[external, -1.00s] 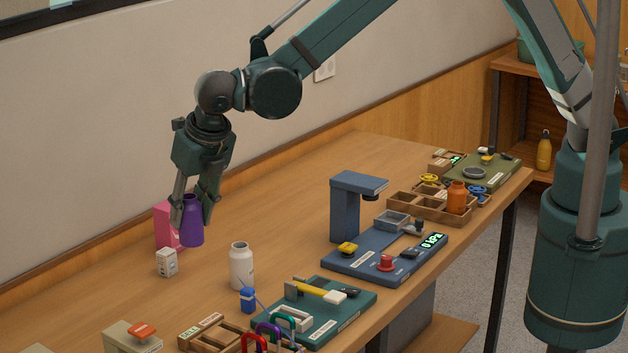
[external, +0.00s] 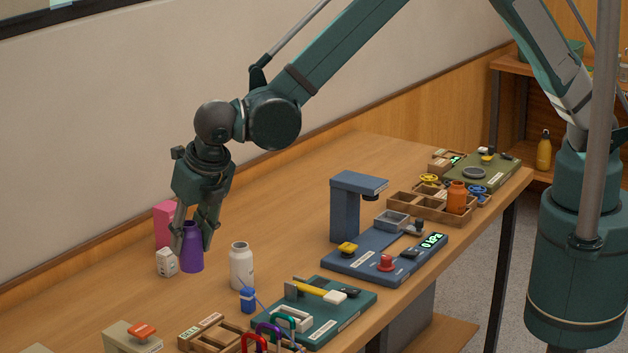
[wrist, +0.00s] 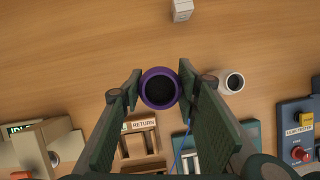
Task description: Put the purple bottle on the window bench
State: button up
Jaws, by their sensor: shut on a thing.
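The purple bottle (external: 192,252) is upright over the long wooden bench top (external: 290,215), low down near the wall side. I cannot tell for sure whether its base touches the wood. My gripper (external: 191,243) points down with its fingers on either side of the bottle, shut on it. In the wrist view the purple bottle (wrist: 160,88) shows from above with its dark open mouth, between the two green finger pads of my gripper (wrist: 159,90). Nothing in the pictures is marked as the window bench.
A white bottle (external: 241,266) stands to the right, a small white box (external: 167,262) close on the left, and a pink box (external: 165,226) behind. A blue press stand (external: 385,257), green tool board (external: 318,310) and wooden tray (external: 215,334) lie nearer the front. Bare wood lies behind the stand.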

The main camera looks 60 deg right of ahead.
aim_at(198, 255)
jog(key=shift+f, duration=3.05)
jog(key=shift+f, duration=0.1)
jog(key=shift+f+p, duration=0.35)
jog(key=shift+f, duration=1.4)
jog(key=shift+f, duration=0.2)
jog(key=o, duration=1)
jog(key=shift+r, duration=0.2)
jog(key=shift+b+v, duration=0.35)
jog(key=shift+v, duration=5.65)
